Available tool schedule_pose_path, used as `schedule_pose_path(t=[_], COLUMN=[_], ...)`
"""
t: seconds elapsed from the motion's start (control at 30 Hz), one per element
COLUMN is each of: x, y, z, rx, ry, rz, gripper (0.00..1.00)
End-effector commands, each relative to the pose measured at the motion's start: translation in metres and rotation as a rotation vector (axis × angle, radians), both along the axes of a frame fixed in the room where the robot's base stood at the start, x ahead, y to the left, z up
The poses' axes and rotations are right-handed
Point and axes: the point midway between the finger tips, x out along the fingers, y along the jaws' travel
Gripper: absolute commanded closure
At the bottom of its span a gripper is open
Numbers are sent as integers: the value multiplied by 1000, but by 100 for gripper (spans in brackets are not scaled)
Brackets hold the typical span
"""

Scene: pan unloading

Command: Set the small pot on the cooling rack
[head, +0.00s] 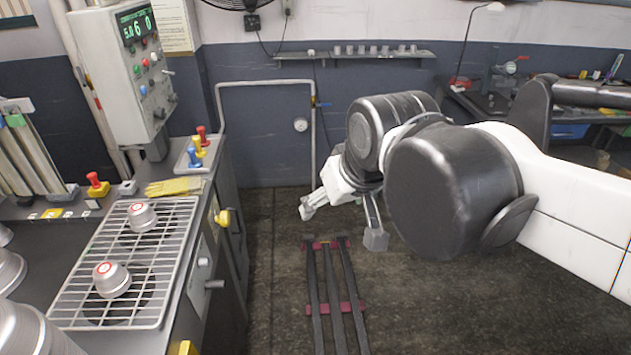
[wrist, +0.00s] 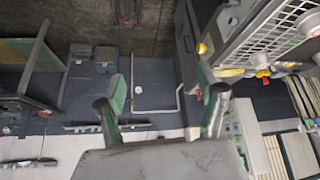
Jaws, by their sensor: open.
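The cooling rack (head: 172,255) is a wire grid on the bench top at the left of the head view. Two small metal pots stand on it, the far pot (head: 142,217) and the near pot (head: 112,279), each with a red and white mark on top. The frames do not show which is the task's pot. The rack also shows at the upper right of the wrist view (wrist: 262,42). My gripper (head: 341,226) is open and empty, over the floor to the right of the bench and apart from the pots. Its spread fingers show in the wrist view (wrist: 160,108).
Larger metal pots (head: 30,332) stand at the left edge, partly cut off. Yellow gloves (head: 174,186), a red button (head: 96,183) and a control box (head: 125,75) are behind the rack. Dark rails (head: 333,295) lie on the floor. The floor around them is clear.

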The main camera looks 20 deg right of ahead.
Motion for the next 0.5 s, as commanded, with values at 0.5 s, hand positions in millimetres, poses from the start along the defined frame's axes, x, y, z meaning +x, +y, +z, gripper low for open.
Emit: schedule_pose_path(t=[0.5], x=[-54], y=[-28], z=[-43], rx=[15], ry=[-63], rz=[-93], gripper=[29])
